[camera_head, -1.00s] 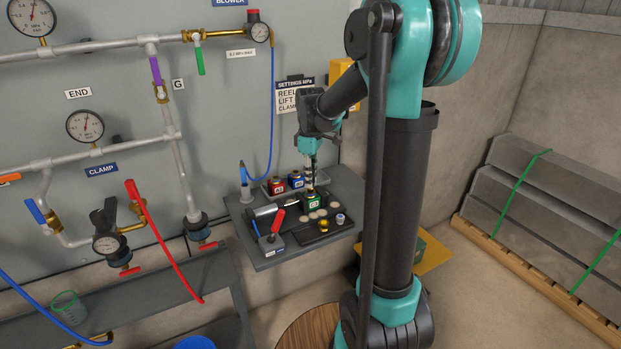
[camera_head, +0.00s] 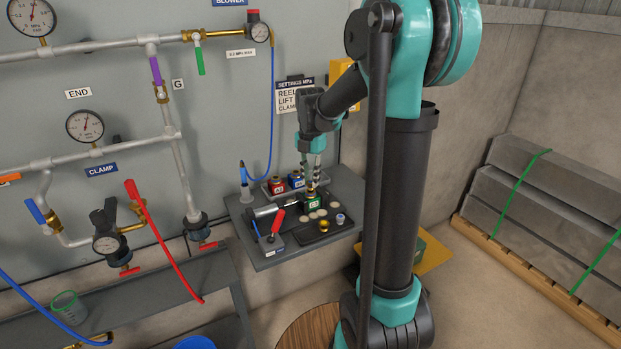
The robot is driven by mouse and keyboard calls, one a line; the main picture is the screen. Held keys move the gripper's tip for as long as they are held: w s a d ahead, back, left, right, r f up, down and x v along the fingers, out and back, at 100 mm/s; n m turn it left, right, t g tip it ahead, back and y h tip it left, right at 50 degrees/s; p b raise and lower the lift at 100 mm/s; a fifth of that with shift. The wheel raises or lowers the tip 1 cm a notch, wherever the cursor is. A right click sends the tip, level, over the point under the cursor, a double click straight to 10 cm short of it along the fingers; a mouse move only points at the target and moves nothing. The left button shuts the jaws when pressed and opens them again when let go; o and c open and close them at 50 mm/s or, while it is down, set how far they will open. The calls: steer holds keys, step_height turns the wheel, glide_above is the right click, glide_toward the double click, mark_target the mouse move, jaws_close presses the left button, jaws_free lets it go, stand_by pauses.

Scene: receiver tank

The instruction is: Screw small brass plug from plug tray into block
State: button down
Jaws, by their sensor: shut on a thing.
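The small green block (camera_head: 313,202) stands upright on the dark tray on the side shelf, with brass at its top. My gripper (camera_head: 311,184) points down right over the green block, its fingertips at the brass on top. It is shut on a small brass piece, which I take to be the small brass plug (camera_head: 311,189); the fingers mostly hide it. I cannot tell how deep it sits in the block. The plug tray (camera_head: 322,238) is dark and holds pale round discs, a brass piece (camera_head: 323,226) and a pale bluish-grey piece (camera_head: 341,219).
A red block (camera_head: 277,187) and a blue block (camera_head: 296,179) stand behind the green one. The panel with pipes and a blue hose (camera_head: 271,110) rises close behind.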

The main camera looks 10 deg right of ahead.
steer(key=shift+f, duration=0.4)
stand_by(0.8)
